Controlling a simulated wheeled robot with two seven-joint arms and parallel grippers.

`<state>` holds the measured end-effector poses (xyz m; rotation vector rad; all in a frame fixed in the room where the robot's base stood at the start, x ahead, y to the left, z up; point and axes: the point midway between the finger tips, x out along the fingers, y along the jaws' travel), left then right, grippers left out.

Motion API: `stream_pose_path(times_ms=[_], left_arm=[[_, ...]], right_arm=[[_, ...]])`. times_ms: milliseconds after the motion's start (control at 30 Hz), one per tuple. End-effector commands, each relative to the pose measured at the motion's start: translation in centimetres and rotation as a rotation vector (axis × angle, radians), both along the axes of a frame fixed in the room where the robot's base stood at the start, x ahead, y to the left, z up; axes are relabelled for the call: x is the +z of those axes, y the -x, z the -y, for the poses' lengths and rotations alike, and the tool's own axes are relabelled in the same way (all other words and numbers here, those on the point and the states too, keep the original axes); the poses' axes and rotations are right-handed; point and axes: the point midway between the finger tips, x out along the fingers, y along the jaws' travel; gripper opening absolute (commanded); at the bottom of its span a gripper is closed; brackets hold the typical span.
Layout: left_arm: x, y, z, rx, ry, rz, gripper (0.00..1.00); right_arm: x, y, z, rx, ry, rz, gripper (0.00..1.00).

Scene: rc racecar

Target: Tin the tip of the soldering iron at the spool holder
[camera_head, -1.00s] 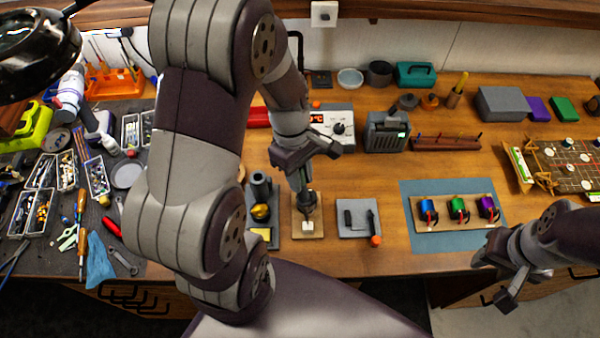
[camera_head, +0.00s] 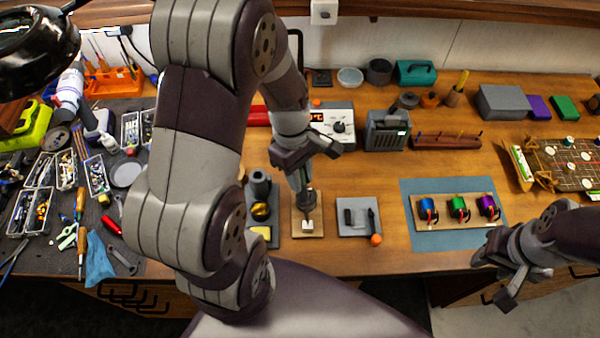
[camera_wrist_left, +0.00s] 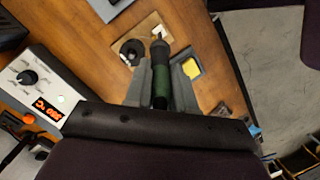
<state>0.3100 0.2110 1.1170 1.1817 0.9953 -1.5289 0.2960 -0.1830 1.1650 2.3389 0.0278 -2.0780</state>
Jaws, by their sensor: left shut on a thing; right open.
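My left gripper (camera_head: 306,188) is shut on the soldering iron (camera_wrist_left: 161,75), a dark tool with a green band on its grip. It holds the iron pointing down over the small wooden board of the spool holder (camera_head: 299,231). In the left wrist view the iron's far end is beside a white block (camera_wrist_left: 158,33) and a dark ring-shaped spool (camera_wrist_left: 132,50). I cannot tell whether the tip touches anything. My right gripper (camera_head: 492,278) is open and empty at the table's front right edge.
The iron's stand with a brass ball (camera_head: 261,211) and yellow sponge stands just left. A grey plate (camera_head: 358,218) lies to the right, then a blue mat (camera_head: 420,242) with three coloured motors. The soldering station (camera_head: 334,123) stands behind.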

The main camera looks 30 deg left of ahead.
Motion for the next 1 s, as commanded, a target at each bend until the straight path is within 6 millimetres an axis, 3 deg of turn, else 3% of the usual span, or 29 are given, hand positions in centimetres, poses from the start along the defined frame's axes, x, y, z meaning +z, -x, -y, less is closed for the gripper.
stream_pose_path(times_ms=[1000], left_arm=[[-0.59, 0.0, 0.0, 0.0, 0.0, 0.0, 0.0]], right_arm=[[-0.29, 0.0, 0.0, 0.0, 0.0, 0.0, 0.43]])
